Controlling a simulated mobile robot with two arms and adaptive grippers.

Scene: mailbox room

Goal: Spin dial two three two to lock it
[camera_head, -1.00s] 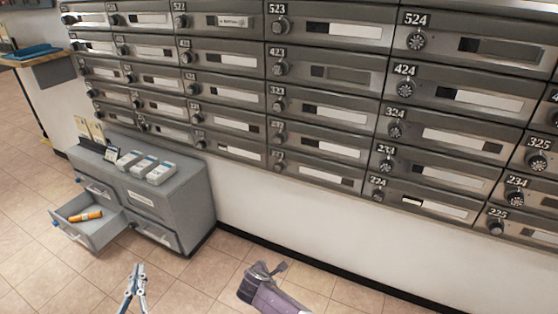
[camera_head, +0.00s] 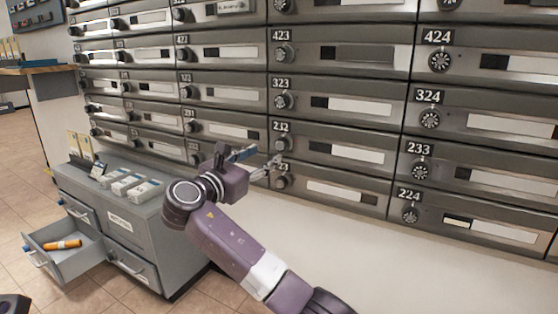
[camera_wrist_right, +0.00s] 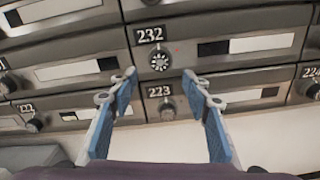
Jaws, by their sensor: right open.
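The mailbox labelled 232 (camera_head: 345,156) is in the middle of the head view, with its round dial (camera_head: 283,144) just below the number. In the right wrist view the 232 dial (camera_wrist_right: 160,61) is a dark knob with a pale rim of marks, in the gap between the fingertips. My right gripper (camera_head: 262,160) is open and empty, its fingers pointing at the boxes beside and just below this dial. The right wrist view shows the open fingers (camera_wrist_right: 160,76) with blue pads, apart from the dial.
The 223 dial (camera_wrist_right: 166,109) lies just below, between the fingers. Other dialled boxes surround it. A grey cabinet (camera_head: 120,222) stands at lower left, its drawer (camera_head: 80,256) open with an orange cylinder (camera_head: 62,244) inside.

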